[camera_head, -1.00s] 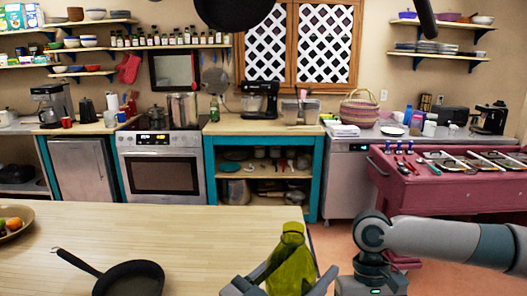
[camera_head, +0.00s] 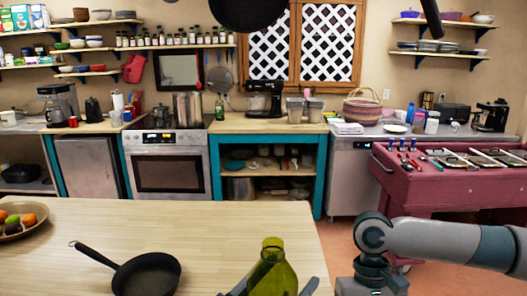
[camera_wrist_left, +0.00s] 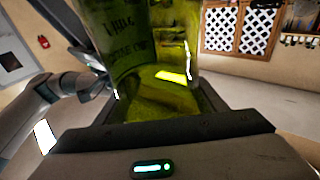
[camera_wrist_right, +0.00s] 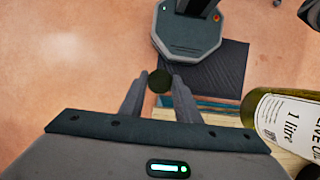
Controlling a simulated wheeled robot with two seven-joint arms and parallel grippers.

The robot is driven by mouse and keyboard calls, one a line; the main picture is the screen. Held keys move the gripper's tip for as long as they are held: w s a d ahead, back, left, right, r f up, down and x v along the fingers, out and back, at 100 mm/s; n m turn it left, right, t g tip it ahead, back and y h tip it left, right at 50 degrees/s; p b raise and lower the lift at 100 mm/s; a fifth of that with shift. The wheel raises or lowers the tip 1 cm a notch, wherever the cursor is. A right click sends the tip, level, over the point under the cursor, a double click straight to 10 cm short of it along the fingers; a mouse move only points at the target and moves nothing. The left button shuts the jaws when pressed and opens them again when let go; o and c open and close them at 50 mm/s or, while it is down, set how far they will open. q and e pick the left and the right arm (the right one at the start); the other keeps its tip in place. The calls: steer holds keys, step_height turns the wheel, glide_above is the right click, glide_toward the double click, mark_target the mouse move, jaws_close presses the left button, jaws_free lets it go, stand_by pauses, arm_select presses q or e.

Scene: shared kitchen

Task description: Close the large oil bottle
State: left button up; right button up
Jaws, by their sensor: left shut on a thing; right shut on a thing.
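The large oil bottle (camera_head: 271,272) is green glass and stands at the bottom of the head view, tilted slightly, its neck up and apparently without a cap. My left gripper (camera_head: 273,290) is shut on its body; the bottle fills the middle of the left wrist view (camera_wrist_left: 145,45). In the right wrist view, the bottle with its white label (camera_wrist_right: 285,118) is at the right edge. There my right gripper (camera_wrist_right: 159,88) is shut on a small round dark thing (camera_wrist_right: 159,80), which looks like the cap. It is apart from the bottle. The head view does not show the right fingers.
A wooden counter (camera_head: 220,230) lies in front, with a black frying pan (camera_head: 147,276) and a fruit bowl (camera_head: 22,226) to the left. A red cabinet (camera_head: 440,185) with utensils stands behind on the right. Pans hang above. The counter's middle is clear.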

steer(key=shift+s+a, duration=0.1)
arm_select(q)
steer(key=s+a+f+n+t+y, duration=0.2)
steer(key=a+f+n+y, duration=0.2)
steer(key=a, duration=0.8)
steer(key=s+a+f+n+t+y, duration=0.2)
steer(key=s+a+f+n+y, duration=0.1)
steer(key=a+f+y, duration=0.5)
steer(key=a+f, duration=0.2)
steer(key=a, duration=0.2)
steer(key=shift+a+f+n, duration=0.2)
steer(key=shift+f+n, duration=0.1)
steer(key=shift+n, duration=0.1)
steer(key=shift+d, duration=0.1)
steer(key=d+r+m+g+h, duration=0.4)
steer(key=d+m+h, duration=0.4)
steer(key=d+h, duration=0.4)
steer(key=shift+w+d, duration=0.45)
steer(key=shift+d, duration=1)
steer(key=shift+r, duration=0.1)
arm_select(e)
steer(key=shift+r, duration=0.1)
